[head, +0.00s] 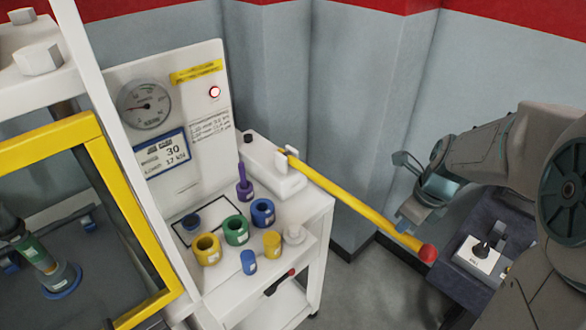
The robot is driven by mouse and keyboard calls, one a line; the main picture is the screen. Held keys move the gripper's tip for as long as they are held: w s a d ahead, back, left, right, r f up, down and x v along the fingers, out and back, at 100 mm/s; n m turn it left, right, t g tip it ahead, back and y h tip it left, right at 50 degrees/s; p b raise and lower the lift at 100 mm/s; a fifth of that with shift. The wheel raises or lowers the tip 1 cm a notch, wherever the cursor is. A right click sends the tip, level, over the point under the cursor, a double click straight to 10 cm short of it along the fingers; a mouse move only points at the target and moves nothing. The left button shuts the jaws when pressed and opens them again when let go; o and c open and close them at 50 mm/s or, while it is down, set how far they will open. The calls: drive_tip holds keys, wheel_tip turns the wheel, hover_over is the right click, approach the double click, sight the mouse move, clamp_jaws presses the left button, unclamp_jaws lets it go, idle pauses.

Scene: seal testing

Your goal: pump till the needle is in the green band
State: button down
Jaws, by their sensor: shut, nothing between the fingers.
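The round gauge (144,105) is on the white panel (190,185) at the left. Its dark needle is small, and I cannot make out a green band or tell where the needle stands against one. The yellow pump lever (350,197) slopes down to the right from the white pump block (268,178) and ends in a red ball knob (428,254). My gripper (403,222) is shut and holds nothing. Its tips are at or just above the lever, a little short of the knob; I cannot tell if they touch it.
A red-ringed button (214,92) is on the panel. Coloured rings and plugs, among them a green ring (236,230), stand on the white cart (315,215). A yellow-framed guard (105,180) is at the left. Floor shows below the lever.

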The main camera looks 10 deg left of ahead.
drive_tip(key=shift+s+d+f+b, duration=0.1)
drive_tip(key=shift+f+b, duration=0.9)
drive_tip(key=shift+f, duration=0.7)
drive_tip(key=shift+d+f+b, duration=0.1)
drive_tip(key=shift+f+b, duration=0.9)
drive_tip(key=shift+f, duration=0.65)
drive_tip(key=r+p, duration=0.3)
drive_tip(key=r, duration=0.1)
drive_tip(key=r+p, duration=0.8)
drive_tip(key=r, duration=0.1)
drive_tip(key=shift+w+a, duration=0.25)
drive_tip(key=shift+a, duration=0.1)
drive_tip(key=shift+s+r, duration=0.1)
drive_tip(key=shift+r, duration=0.2)
